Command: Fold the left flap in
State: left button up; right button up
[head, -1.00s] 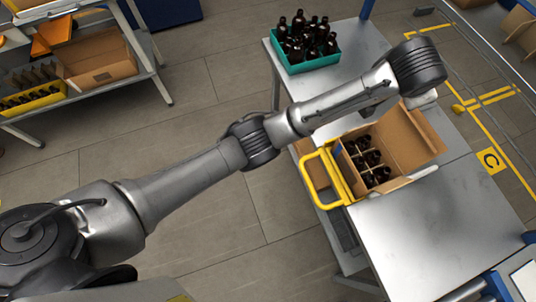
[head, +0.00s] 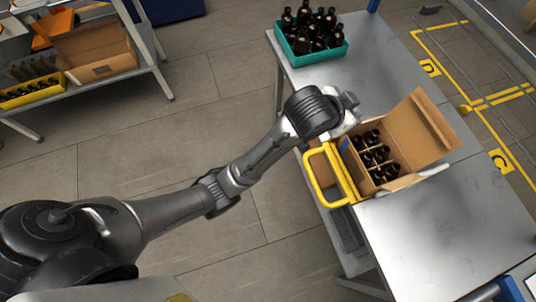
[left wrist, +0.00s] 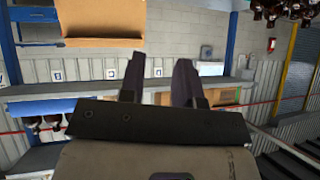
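An open cardboard box (head: 409,181) holding several dark bottles (head: 376,158) stands on the metal table, with a large flap (head: 424,122) raised on its right. A yellow frame with a handle (head: 316,187) sits at its left side. I cannot clearly pick out the left flap; that side is partly covered by the yellow frame and my wrist. My left gripper (head: 347,104) is just beyond the box's far left corner, apart from the raised flap. In the left wrist view its two fingers (left wrist: 158,80) stand apart with nothing between them. My right gripper is not in view.
A teal crate (head: 318,54) of bottles stands at the table's far end. The table (head: 440,225) is clear in front of the box. A shelf at upper left carries a cardboard box (head: 100,68) and a yellow crate (head: 32,94).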

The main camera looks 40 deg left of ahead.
pick_arm(q)
jog(key=s+a+f+n+g+y+b, duration=0.1)
jog(key=s+a+f+b, duration=0.1)
jog(key=s+a+f, duration=0.3)
jog(key=s+a+f+n+g+b, duration=0.1)
jog(key=s+a+f+b, duration=0.2)
jog(key=s+f, duration=0.8)
notch_tip(320, 180, down, 5)
jog(key=shift+s+a+r+y, duration=0.2)
jog(key=shift+s+a+y, duration=0.15)
jog(key=shift+a, duration=0.5)
